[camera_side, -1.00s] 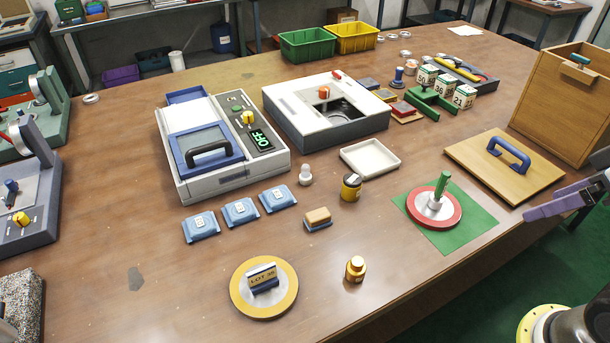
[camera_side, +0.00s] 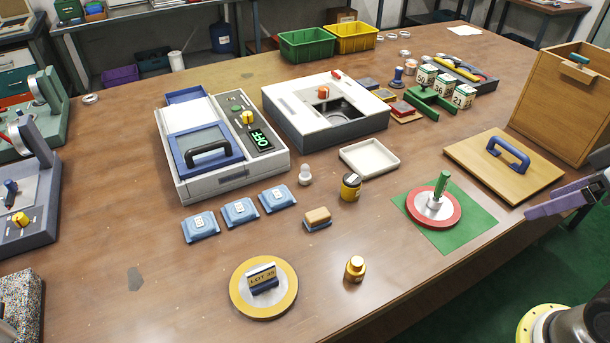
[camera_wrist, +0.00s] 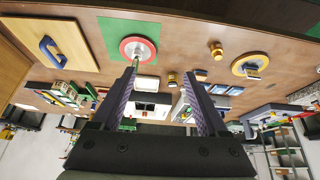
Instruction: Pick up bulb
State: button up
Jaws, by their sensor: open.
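A small white bulb (camera_side: 305,175) stands upright on the table in the side view, in front of the large white box unit and to the right of the blue pouches. My gripper (camera_side: 527,211) shows only partly at the right edge of the side view, far to the right of the bulb. In the wrist view my gripper (camera_wrist: 160,72) has its two purple fingers apart with nothing held between them. I cannot make out the bulb clearly in the wrist view.
Near the bulb are a dark, yellow-banded jar (camera_side: 351,187), a white tray (camera_side: 370,158), a brush (camera_side: 317,218) and several blue pouches (camera_side: 240,211). A red disc with a green handle (camera_side: 440,185) and a wooden lid (camera_side: 503,168) lie nearer my gripper.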

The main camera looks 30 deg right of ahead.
jog(key=w+a+r+n+t+y, duration=0.1)
jog(key=w+a+r+n+t, duration=0.15)
jog(key=w+r, duration=0.85)
jog(key=n+g+y, duration=0.1)
jog(key=n+g, duration=0.1)
jog(key=n, duration=0.1)
send_over(308, 167)
jog(key=s+d, duration=0.5)
jog(key=s, duration=0.1)
notch_tip(308, 167, down, 13)
jog(key=w+a+f, duration=0.1)
jog(key=f, duration=0.5)
jog(key=w+a+f+g, duration=0.1)
jog(key=w+f, duration=0.1)
jog(key=f, duration=0.4)
jog(key=w+a+f+g, duration=0.1)
jog(key=a+f, duration=0.1)
jog(key=f, duration=0.4)
jog(key=shift+w+a+n, duration=0.1)
jog(key=shift+w+n, duration=0.05)
jog(key=shift+n, duration=0.1)
jog(key=shift+x, duration=3.15)
jog(key=shift+w+r, duration=0.1)
jog(key=shift+w, duration=0.05)
